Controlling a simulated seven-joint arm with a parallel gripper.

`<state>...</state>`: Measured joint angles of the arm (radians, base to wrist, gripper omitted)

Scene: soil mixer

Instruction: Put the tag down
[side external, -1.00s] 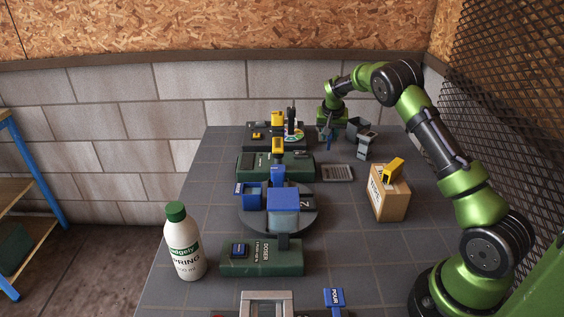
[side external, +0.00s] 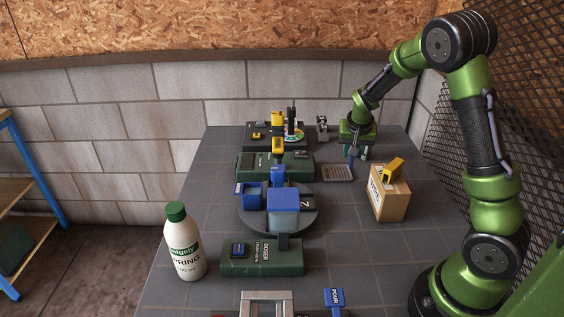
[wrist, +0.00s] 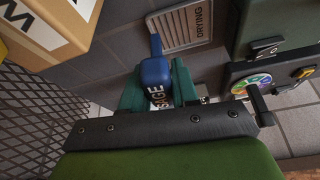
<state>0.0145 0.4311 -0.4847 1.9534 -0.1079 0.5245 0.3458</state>
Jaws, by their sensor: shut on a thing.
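The tag (wrist: 155,76) is blue with a rounded body, a narrow upper end and a white lettered part, seen in the wrist view between my green fingers. My gripper (wrist: 158,88) is shut on it. The lower part of the lettering is hidden by my gripper. In the side view my gripper (side external: 357,154) is low at the back right of the table, just right of and behind the grey slatted DRYING plate (side external: 338,173). In the wrist view the tag's narrow end overlaps the near edge of that plate (wrist: 207,28); I cannot tell whether they touch.
A cardboard box (side external: 388,199) with a yellow piece on top stands to the right. Green and dark units (side external: 252,166) line the left, with a round turntable (side external: 246,219). A small grey stand (side external: 322,128) is behind. A mesh wall (side external: 510,110) borders the right.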

